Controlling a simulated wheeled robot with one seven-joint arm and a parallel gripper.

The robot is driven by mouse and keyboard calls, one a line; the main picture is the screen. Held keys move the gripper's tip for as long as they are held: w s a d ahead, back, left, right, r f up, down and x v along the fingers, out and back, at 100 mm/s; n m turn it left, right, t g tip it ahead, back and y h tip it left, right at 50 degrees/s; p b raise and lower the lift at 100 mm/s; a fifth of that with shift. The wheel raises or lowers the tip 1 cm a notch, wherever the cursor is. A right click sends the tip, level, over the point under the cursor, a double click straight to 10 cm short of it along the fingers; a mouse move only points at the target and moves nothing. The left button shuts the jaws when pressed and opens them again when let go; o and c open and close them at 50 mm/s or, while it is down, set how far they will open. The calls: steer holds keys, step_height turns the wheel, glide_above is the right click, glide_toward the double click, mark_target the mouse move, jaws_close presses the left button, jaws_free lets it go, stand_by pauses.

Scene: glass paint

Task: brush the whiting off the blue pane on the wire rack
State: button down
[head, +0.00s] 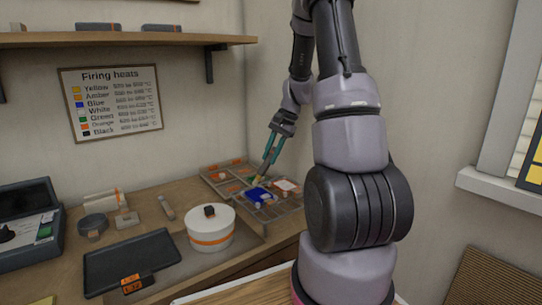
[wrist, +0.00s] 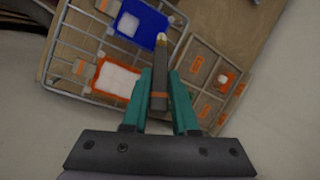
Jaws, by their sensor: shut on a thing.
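The blue pane (head: 262,192) lies on the wire rack (head: 284,209) at the back right of the bench. In the wrist view, the blue pane (wrist: 152,24) carries a white patch of whiting (wrist: 127,25) on its left part. My gripper (head: 268,164), with teal fingers, is shut on a slim dark brush (wrist: 158,92) with an orange band and a pale tip. The brush points down, its tip close to the edge of the blue pane; I cannot tell whether it touches. An orange pane (wrist: 101,88) with a white patch lies beside it on the rack.
A divided wooden tray (wrist: 192,48) with orange-marked pieces stands beside the rack. A white round pot (head: 211,238) with an orange band, a dark tray (head: 130,262) and an open dark case (head: 28,262) stand to the left. A shelf (head: 130,40) hangs above.

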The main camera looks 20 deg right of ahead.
steer(key=shift+f, duration=0.1)
steer(key=shift+f, duration=0.2)
steer(key=shift+f, duration=0.3)
stand_by(0.4)
steer(key=shift+s, duration=0.1)
steer(key=shift+s+d, duration=0.65)
steer(key=shift+s, duration=2.4)
steer(key=shift+w+a, duration=0.25)
steer(key=shift+w, duration=0.85)
steer(key=shift+w+a, duration=0.2)
steer(key=shift+w, duration=0.85)
steer(key=shift+w+a, duration=0.25)
steer(key=shift+w, duration=0.85)
steer(key=s+d, duration=0.1)
steer(key=s, duration=0.5)
steer(key=shift+s+d, duration=0.25)
